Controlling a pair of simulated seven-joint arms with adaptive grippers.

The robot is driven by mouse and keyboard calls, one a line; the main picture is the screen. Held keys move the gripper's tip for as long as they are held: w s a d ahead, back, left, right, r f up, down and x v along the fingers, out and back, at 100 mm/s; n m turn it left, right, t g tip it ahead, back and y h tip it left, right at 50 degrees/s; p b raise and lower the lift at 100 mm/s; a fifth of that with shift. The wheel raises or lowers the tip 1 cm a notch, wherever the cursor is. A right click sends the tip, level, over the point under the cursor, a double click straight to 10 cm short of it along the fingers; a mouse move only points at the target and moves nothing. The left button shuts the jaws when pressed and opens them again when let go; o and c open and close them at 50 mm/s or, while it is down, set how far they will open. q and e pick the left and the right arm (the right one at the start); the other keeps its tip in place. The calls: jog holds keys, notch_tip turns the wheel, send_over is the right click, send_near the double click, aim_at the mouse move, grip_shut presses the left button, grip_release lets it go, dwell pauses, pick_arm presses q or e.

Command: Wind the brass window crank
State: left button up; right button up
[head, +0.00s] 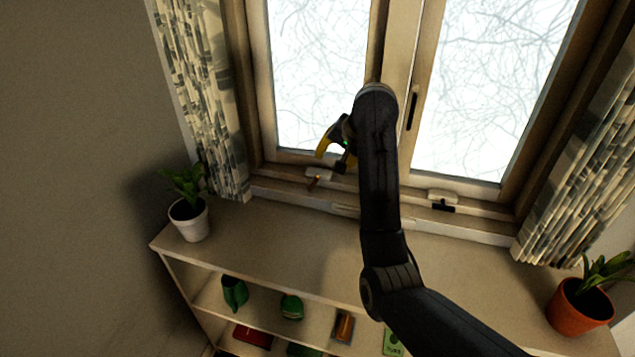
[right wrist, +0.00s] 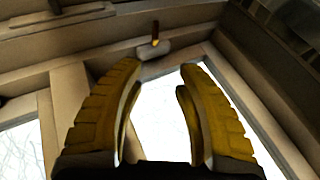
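The brass window crank (head: 313,183) sits on a pale mount on the lower window frame, under the left pane. It also shows in the right wrist view (right wrist: 155,33), beyond my fingertips, with its pale mount on the frame. My right gripper (head: 333,152) is just above the crank in the head view, in front of the left pane. In the right wrist view its yellow fingers (right wrist: 156,78) are spread apart with nothing between them, and the crank is clear of them. My left gripper is in neither view.
A black crank (head: 443,206) is on the frame under the right pane. A white-potted plant (head: 189,220) and a terracotta-potted plant (head: 580,307) stand at the ends of the shelf unit (head: 270,240). Patterned curtains (head: 208,95) flank the window. The shelf top between the plants looks clear.

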aim_at(317, 179)
jog(key=x, duration=1.7)
jog(key=shift+s+d+f, duration=0.2)
jog(key=shift+d+f, duration=0.1)
jog(key=shift+f, duration=0.2)
grip_shut()
